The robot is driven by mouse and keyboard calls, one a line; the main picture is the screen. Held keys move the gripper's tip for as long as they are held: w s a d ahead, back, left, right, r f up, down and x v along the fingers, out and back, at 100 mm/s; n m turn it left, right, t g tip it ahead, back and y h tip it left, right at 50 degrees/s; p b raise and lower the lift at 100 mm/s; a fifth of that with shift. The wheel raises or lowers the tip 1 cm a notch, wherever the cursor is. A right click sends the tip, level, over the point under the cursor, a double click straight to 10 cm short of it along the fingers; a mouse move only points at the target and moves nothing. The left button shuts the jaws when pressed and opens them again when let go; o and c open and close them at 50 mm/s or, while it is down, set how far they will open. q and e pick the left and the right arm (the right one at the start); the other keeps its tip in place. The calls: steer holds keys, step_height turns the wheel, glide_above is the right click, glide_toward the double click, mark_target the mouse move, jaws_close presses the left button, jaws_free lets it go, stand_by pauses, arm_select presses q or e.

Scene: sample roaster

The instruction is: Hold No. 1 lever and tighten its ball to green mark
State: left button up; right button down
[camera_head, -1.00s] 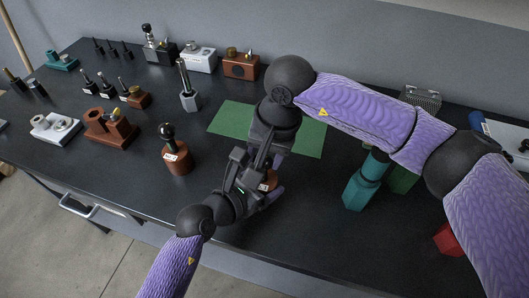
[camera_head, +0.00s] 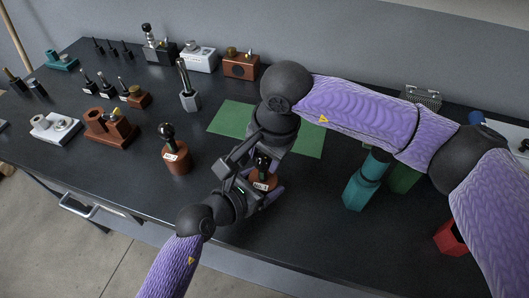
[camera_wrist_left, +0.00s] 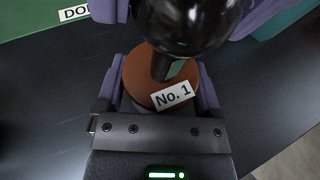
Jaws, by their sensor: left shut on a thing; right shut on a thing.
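The No. 1 lever has a brown round base (camera_wrist_left: 140,75) with a white "No. 1" label (camera_wrist_left: 172,95), a dark stem and a glossy black ball (camera_wrist_left: 185,22). A small green patch (camera_wrist_left: 176,68) shows at the stem under the ball. My left gripper (camera_head: 258,193) is shut on the brown base, one purple finger on each side. My right gripper (camera_head: 262,155) comes from above and is shut at the black ball; its purple fingers flank the ball at the top of the wrist view. The upper ball is cut off there, so its contact is partly hidden.
A green mat (camera_head: 232,117) lies behind the grippers; part of its label shows in the wrist view (camera_wrist_left: 73,13). Another brown lever with a black ball (camera_head: 176,160) stands to the left. A teal block (camera_head: 356,194) and a red block (camera_head: 450,238) stand right.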

steer(key=m, duration=0.5)
steer(key=shift+m+t+h, duration=0.3)
steer(key=shift+t+h, duration=0.1)
steer(key=shift+s+a+m+h, duration=0.1)
steer(key=shift+m+h, duration=0.3)
steer(key=shift+m, duration=1.8)
steer(key=shift+c, duration=1)
jaws_free()
step_height(320, 180, up, 12)
steer(key=s, duration=0.2)
steer(key=shift+s, duration=0.15)
